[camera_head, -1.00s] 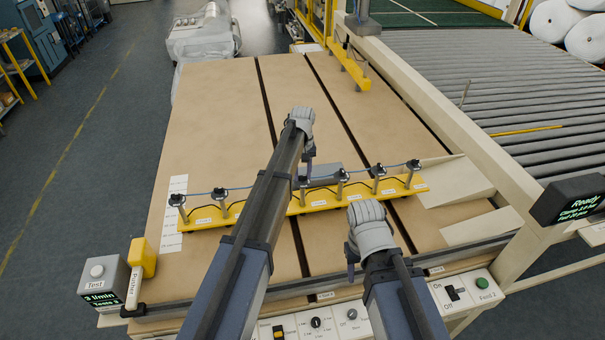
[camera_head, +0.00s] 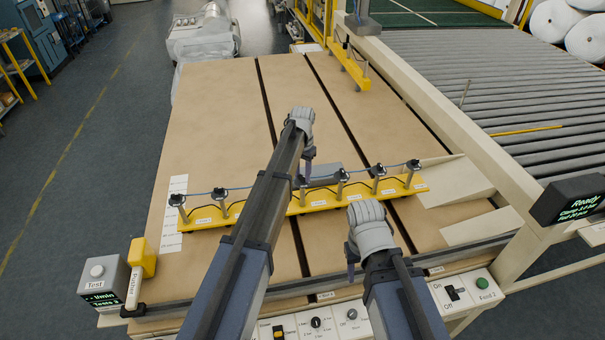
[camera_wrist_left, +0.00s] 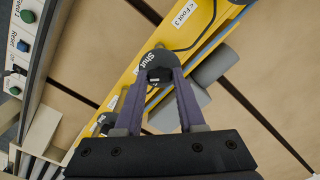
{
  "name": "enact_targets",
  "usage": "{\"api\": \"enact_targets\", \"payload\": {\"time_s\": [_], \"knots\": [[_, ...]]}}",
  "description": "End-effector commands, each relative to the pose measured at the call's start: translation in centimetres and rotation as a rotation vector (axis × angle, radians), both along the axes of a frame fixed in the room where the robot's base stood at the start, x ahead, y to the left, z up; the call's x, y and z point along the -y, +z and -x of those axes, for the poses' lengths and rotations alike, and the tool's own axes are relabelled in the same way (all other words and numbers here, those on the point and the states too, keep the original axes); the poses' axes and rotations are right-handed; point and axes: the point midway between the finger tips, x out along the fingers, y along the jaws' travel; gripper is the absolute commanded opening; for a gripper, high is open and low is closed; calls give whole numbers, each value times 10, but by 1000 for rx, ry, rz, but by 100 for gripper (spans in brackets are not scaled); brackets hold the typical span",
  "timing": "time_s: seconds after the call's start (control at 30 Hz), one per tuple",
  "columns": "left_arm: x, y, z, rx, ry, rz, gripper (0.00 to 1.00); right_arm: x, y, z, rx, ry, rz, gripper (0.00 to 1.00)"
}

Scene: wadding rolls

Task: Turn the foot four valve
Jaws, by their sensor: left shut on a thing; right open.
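A yellow bar (camera_head: 320,196) with several upright valves lies across the table, its black knobs joined by a blue hose. My left gripper (camera_head: 304,178) reaches down to a valve near the bar's middle. In the left wrist view its two purple fingers (camera_wrist_left: 159,78) are shut on a round black valve knob (camera_wrist_left: 158,60) marked "Shut". A label reading "Foot 3" (camera_wrist_left: 184,14) shows on the bar beyond the knob; the held valve's own label is hidden. My left arm covers part of the bar. My right gripper (camera_head: 352,268) is open and empty, in front of the bar.
A grey block (camera_head: 322,172) sits just behind the bar. A test box (camera_head: 103,277) with a green display and a yellow printer (camera_head: 143,258) stand at the front left. A control panel (camera_head: 462,292) runs along the front edge. The table behind is clear.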

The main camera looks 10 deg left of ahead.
Motion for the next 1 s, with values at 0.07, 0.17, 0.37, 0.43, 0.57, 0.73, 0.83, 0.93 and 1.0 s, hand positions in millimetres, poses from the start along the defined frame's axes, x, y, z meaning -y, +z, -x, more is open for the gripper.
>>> {"api": "enact_targets", "payload": {"time_s": [0.07, 0.17, 0.37, 0.43, 0.57, 0.73, 0.83, 0.93, 1.0], "knots": [[0, 0, 0, 0, -73, 0, 0, 0, 0, 0, 0, 0, 0, 50], [0, 0, 0, 0, -168, 0, 0, 0, 0, 0, 0, 0, 0, 50], [0, 0, 0, 0, -354, 0, 0, 0, 0, 0, 0, 0, 0, 50], [0, 0, 0, -1, -416, 0, 0, 0, 0, 0, 0, 0, 0, 50], [0, 0, 0, -1, -522, 0, 0, 0, 0, 0, 0, 0, 0, 50], [0, 0, 0, -1, -635, 0, 0, 0, 0, 0, 0, 0, 0, 50], [0, 0, 0, -1, -688, 0, 0, 0, 0, 0, 0, 0, 0, 50], [0, 0, 0, -1, -728, 0, 0, 0, 0, 0, 0, 0, 0, 50], [0, 0, 0, -1, -750, 0, 0, 0, 0, 0, 0, 0, 0, 50]]}}
